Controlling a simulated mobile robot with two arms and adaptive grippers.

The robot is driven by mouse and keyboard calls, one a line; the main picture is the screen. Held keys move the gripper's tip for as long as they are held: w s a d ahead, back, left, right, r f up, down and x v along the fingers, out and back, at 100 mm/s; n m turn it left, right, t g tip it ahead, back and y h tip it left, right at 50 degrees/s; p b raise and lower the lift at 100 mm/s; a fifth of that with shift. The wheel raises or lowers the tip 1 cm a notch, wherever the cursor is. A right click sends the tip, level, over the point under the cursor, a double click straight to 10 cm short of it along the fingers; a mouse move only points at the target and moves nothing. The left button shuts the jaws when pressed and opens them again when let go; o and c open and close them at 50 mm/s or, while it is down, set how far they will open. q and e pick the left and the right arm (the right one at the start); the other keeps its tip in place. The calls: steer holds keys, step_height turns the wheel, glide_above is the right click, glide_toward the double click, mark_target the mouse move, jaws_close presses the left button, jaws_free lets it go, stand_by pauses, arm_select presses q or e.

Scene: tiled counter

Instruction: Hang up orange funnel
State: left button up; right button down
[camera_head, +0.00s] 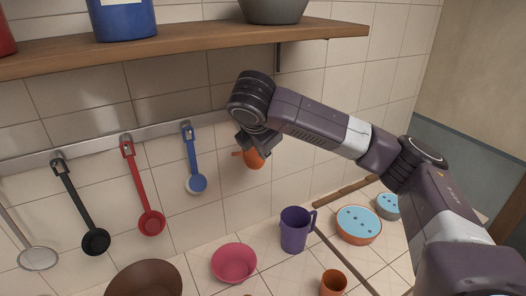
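My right gripper (257,142) comes in from the right and is up near the tiled wall, below the shelf. It appears shut on the orange funnel (254,160), which shows partly beneath it; the fingers hide the rest. The funnel is to the right of the blue ladle (191,160). A grey metal rail (90,148) runs along the wall, with its right end partly hidden behind my arm. A black ladle (75,200), a red ladle (138,185) and the blue ladle hang from it. My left gripper is out of view.
A wooden shelf (190,40) with a blue container (123,20) and a grey bowl (272,10) is above. On the counter below are a pink bowl (234,262), a purple mug (295,230), a brown bowl (145,278), an orange cup (333,282) and blue-topped dishes (358,222).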

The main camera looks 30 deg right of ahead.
steer(key=shift+s, duration=0.6)
stand_by(0.7)
steer(key=shift+s+a, duration=0.15)
steer(key=shift+s, duration=2.25)
